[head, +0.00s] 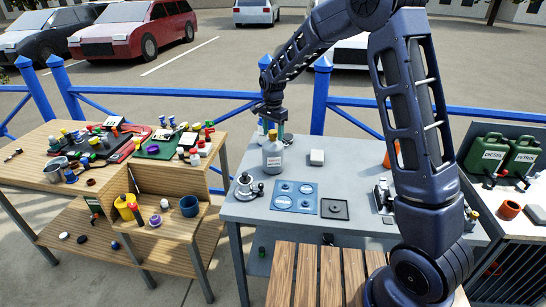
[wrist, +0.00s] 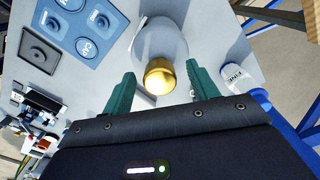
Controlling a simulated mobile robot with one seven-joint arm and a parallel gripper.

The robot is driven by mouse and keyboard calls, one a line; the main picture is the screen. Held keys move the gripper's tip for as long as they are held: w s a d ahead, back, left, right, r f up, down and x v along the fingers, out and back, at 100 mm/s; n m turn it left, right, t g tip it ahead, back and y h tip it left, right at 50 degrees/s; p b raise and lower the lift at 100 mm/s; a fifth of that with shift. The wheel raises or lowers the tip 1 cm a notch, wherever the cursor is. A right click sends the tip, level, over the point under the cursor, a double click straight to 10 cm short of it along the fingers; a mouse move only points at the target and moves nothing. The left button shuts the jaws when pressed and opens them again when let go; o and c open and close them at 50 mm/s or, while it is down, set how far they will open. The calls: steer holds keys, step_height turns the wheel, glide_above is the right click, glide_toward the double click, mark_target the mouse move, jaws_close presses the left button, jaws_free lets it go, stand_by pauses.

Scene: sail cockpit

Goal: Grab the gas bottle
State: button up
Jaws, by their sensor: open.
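The gas bottle (head: 273,160) is a grey-white, labelled bottle standing upright on the grey table. In the wrist view the gas bottle (wrist: 160,40) shows from above with a round brass top. My gripper (head: 272,130) is at the bottle's top, pointing down. In the wrist view my open gripper (wrist: 163,85) has one green finger on each side of the brass top. Gaps show between the fingers and the brass, and I see no contact. The bottle's lower body is partly hidden in the wrist view.
A blue board (head: 290,207) with round marked places lies in front of the bottle. A white bottle marked FINE (wrist: 236,78) stands close beside my right-hand finger.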

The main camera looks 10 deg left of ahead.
steer(key=shift+f, duration=0.35)
jaws_close()
stand_by(1.2)
